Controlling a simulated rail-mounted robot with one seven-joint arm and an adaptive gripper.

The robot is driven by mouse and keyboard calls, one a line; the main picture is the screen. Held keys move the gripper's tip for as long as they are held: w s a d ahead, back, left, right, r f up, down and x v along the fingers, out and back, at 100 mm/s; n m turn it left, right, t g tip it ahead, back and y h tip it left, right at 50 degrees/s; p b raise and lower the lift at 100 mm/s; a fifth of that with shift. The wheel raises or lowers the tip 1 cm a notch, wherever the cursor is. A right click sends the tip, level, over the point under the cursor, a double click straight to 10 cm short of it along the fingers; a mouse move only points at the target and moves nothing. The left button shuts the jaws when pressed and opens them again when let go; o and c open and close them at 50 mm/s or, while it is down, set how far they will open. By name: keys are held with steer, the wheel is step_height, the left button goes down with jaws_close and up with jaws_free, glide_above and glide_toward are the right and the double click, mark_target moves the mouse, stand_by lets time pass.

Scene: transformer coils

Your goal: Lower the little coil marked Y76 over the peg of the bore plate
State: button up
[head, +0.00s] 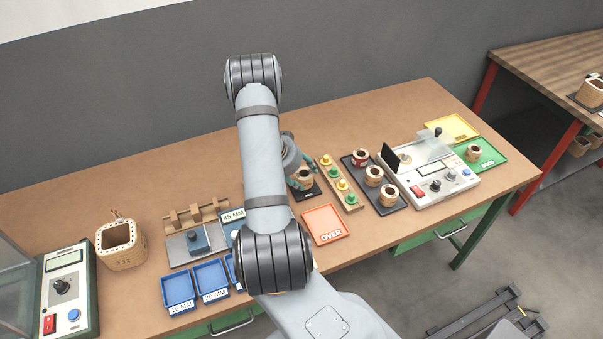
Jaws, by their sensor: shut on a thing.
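My gripper (296,182) is partly hidden behind my arm. It is shut on a little tan coil (306,173) with a dark opening. The held coil is over a small dark plate (314,191), which looks like the bore plate. The plate's peg is hidden, and I cannot tell whether the coil is around it or above it. The marking Y76 cannot be read at this size.
Just right stands a strip of yellow and green knobs (341,184), then a dark tray (398,207) with three little coils. An orange OVER tray (325,224) lies in front. A tester (430,185) stands further right. Blue bins (178,290) and a large coil (121,246) are left.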

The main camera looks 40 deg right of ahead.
steer(key=shift+f, duration=0.55)
steer(key=shift+f, duration=0.15)
stand_by(0.7)
steer(key=shift+f, duration=0.15)
steer(key=o, duration=1.3)
steer(key=shift+o, duration=0.6)
steer(key=o, duration=0.3)
step_height(320, 180, up, 9)
steer(key=p, duration=0.9)
